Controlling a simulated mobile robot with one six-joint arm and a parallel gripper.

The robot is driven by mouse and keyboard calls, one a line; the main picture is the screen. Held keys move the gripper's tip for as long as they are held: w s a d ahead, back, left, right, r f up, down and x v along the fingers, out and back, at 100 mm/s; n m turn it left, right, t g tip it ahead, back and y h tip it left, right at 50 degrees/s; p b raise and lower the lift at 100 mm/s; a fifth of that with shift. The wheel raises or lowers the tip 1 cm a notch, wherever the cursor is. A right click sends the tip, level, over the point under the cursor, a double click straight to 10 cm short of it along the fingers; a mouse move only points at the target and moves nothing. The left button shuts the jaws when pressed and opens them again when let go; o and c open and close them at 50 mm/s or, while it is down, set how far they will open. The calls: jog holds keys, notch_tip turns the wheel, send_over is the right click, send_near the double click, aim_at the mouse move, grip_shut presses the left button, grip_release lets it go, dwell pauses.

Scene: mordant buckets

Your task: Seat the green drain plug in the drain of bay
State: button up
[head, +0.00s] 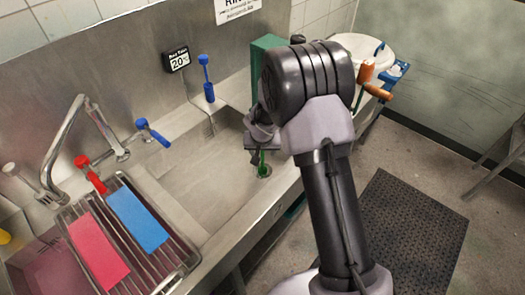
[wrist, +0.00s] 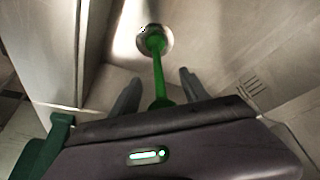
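The green drain plug (head: 262,158) stands at the drain (head: 265,171) in the right part of the steel sink. In the wrist view, the lower end of the green drain plug (wrist: 154,43) is over the round drain (wrist: 167,36), and its thin stem runs back towards me. Whether it is fully seated is too small to tell. My gripper (wrist: 160,78) has its two dark fingers apart, one on each side of the stem, with visible gaps. In the head view my arm partly hides the gripper and the plug's top.
A blue-handled tool (head: 207,80) stands on the back ledge, beside a 20°C display (head: 176,60). A rack (head: 178,255) with pink (head: 98,250) and blue (head: 138,218) sheets lies at the left. A tall green piece (head: 262,45) and a white bucket (head: 365,50) stand behind my arm.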

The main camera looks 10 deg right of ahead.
jog(key=s+r+p, duration=0.1)
jog(key=s+r, duration=0.3)
jog(key=r, duration=0.4)
jog(key=s+r+m+p, duration=0.1)
jog(key=s+r, duration=0.3)
jog(key=r, duration=0.4)
jog(key=s+r+p, duration=0.1)
jog(key=s+r, duration=0.3)
jog(key=r, duration=0.4)
jog(key=s+a+r+y, duration=0.1)
jog(key=s+r, duration=0.3)
jog(key=s, duration=0.6)
jog(key=s+a+r+t+y, duration=0.1)
jog(key=s+a+r+y, duration=0.1)
jog(key=s, duration=0.9)
notch_tip(320, 180, up, 2)
jog(key=shift+s+a+r+m+t, duration=0.1)
jog(key=shift+s+a+m+t, duration=0.2)
jog(key=shift+a, duration=0.2)
jog(key=shift+w, duration=0.1)
